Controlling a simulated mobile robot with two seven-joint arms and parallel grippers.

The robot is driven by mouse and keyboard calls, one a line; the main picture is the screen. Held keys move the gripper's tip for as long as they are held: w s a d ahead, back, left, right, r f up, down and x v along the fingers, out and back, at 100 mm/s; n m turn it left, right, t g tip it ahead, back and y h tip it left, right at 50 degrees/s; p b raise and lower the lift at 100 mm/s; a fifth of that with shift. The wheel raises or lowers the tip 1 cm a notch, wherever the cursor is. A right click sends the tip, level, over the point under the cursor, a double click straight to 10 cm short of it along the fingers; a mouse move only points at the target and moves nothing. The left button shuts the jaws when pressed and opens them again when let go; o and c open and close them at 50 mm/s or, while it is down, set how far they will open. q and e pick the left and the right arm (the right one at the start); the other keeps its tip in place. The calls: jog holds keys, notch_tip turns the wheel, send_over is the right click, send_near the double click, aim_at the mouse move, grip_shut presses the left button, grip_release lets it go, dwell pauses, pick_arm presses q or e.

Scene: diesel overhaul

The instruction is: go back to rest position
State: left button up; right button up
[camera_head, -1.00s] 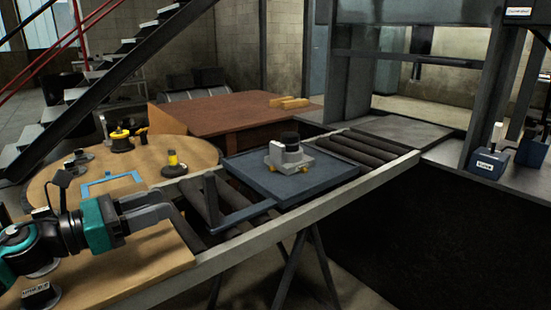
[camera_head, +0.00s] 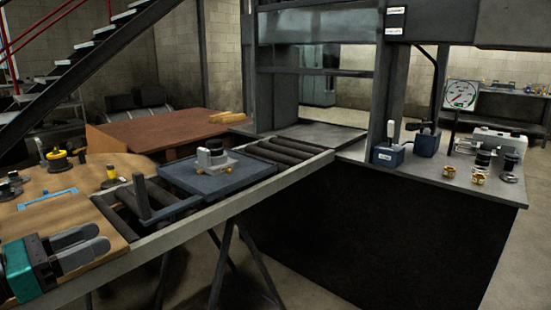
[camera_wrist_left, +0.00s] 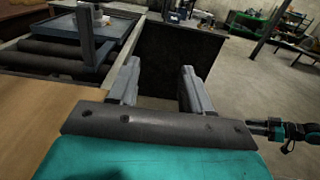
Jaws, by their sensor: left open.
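My left gripper (camera_head: 100,238) is at the lower left of the head view, beside the near end of the roller conveyor (camera_head: 125,215) and over the wooden table's edge. Its two grey fingers are apart with nothing between them; they also show in the left wrist view (camera_wrist_left: 160,68). A blue tray (camera_head: 195,178) with an upright handle lies on the rollers, apart from the gripper. A grey and white part with a dark round top (camera_head: 214,157) stands on the tray. A small teal and black part, seemingly my right gripper (camera_wrist_left: 270,129), shows at the right edge of the wrist view; its jaws are too small to read.
The round wooden table (camera_head: 95,180) holds a light-blue frame (camera_head: 47,199) and yellow-black parts. Open floor lies at right.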

pick_arm(q)
jog(key=s+d+f+n+t+y+p, duration=0.2)
jog(key=f+n+y+p, duration=0.75)
jog(key=n, duration=1.45)
jog(key=s+d+f+n+g+p, duration=0.1)
jog(key=s+d+f+n+g, duration=0.4)
jog(key=s+d+f+n, duration=0.6)
notch_tip(320, 180, down, 2)
jog(key=d+n, duration=0.2)
jog(key=n, duration=0.4)
jog(key=shift+s+f+h, duration=0.25)
jog(key=shift+s+h, duration=0.1)
pick_arm(e)
notch_tip(320, 180, up, 7)
jog(key=s+d+h, duration=0.1)
jog(key=d, duration=0.1)
jog(key=shift+s+d+f, duration=0.15)
jog(key=shift+d+f, duration=0.05)
jog(key=shift+d, duration=0.2)
